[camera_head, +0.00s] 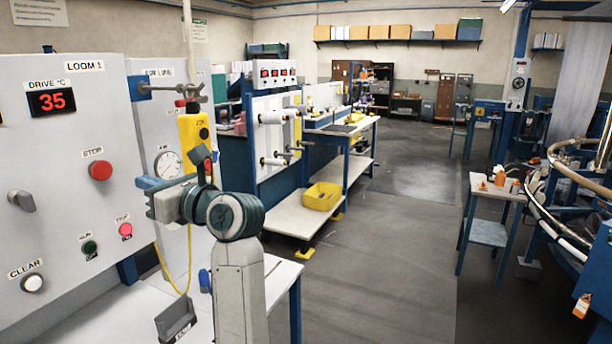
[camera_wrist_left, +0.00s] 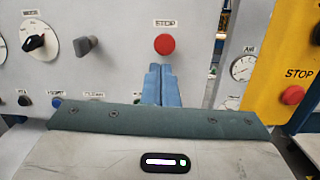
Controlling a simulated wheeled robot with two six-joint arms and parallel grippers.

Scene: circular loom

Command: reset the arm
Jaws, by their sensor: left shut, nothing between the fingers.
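My left arm rises from the bottom of the head view and bends toward the grey loom panel (camera_head: 60,240). My left gripper (camera_head: 145,184) is in front of the panel, to the right of the red stop button (camera_head: 100,170). In the left wrist view its two blue fingers (camera_wrist_left: 160,72) are pressed together with nothing between them. The fingers point up just below the red button (camera_wrist_left: 164,44); I cannot tell the exact gap to the panel. My right gripper is not in view.
The panel carries a display (camera_head: 52,102) reading 35, a dark knob (camera_head: 22,200) and a white clear button (camera_head: 33,283). A yellow control box (camera_head: 195,140) hangs behind my gripper. A workbench with a yellow bin (camera_head: 322,196) stands beyond. The floor (camera_head: 400,250) at centre right is clear.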

